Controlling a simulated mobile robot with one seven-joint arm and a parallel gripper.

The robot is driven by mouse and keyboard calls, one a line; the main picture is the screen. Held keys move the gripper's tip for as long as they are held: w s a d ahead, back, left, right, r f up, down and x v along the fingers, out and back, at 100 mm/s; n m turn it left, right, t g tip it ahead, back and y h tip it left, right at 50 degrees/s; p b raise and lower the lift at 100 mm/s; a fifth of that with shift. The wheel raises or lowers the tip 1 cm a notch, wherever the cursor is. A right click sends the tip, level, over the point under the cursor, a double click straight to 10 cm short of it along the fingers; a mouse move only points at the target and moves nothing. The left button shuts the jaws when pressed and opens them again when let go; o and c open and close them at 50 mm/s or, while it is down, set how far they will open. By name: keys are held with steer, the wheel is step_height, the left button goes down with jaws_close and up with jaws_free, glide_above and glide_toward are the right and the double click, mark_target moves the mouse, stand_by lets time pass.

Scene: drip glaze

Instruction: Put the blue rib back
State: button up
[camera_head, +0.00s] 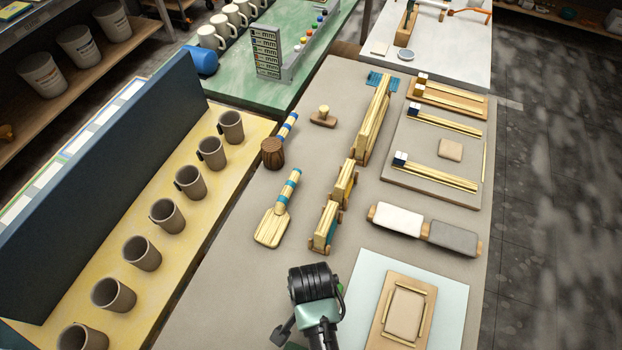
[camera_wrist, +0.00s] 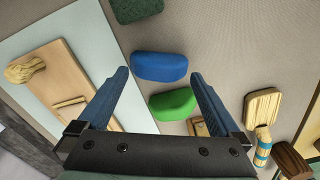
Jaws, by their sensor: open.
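The blue rib (camera_wrist: 160,66), a rounded half-moon piece, lies flat on the grey-beige table in the wrist view. My gripper (camera_wrist: 159,76) is open, its two blue fingers pointing toward the rib's two ends. The fingers look apart from the rib; the height gap cannot be told. A green rib (camera_wrist: 172,104) of similar shape lies beside it, nearer my palm. In the head view my arm's end is at the bottom middle, and I cannot make out the blue rib there. Wooden slotted stands (camera_head: 327,227) stand on the table; a small wooden piece shows below the green rib.
A dark green pad (camera_wrist: 136,9) lies beyond the blue rib. A pale mat (camera_head: 452,300) with a framed board lies to the right. A wooden paddle (camera_head: 272,226) lies left of the stands. Several mugs (camera_head: 167,215) line the left shelf. Bare table separates the paddle and mugs.

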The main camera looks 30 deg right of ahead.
step_height(320, 180, up, 10)
stand_by(0.3)
steer(key=w+d+r+n+t+h, duration=0.15)
steer(key=w+r+n+t, duration=0.35)
steer(key=w+r, duration=0.75)
steer(key=w+a+r+n+t, duration=0.2)
steer(key=w+r+t, duration=0.3)
steer(key=r, duration=0.6)
steer(key=w+a+r+n+t, duration=0.15)
steer(key=w+r+t, duration=0.35)
steer(key=r, duration=0.6)
steer(key=s+a+r+n+t, duration=0.2)
steer(key=s+r+t, duration=0.2)
steer(key=r, duration=0.6)
steer(key=s+a+r+n+t, duration=0.2)
steer(key=s+r+t, duration=0.1)
steer(key=r, duration=0.7)
steer(key=s+a+r+n+t+y, duration=0.1)
steer(key=s+a+r+n+t, duration=0.1)
steer(key=r, duration=0.9)
steer(key=s+a+t, duration=0.1)
steer(key=s+t, duration=0.1)
steer(key=t, duration=0.1)
steer(key=shift+s, duration=0.35)
steer(key=shift+r+n, duration=0.1)
steer(key=shift+n, duration=0.15)
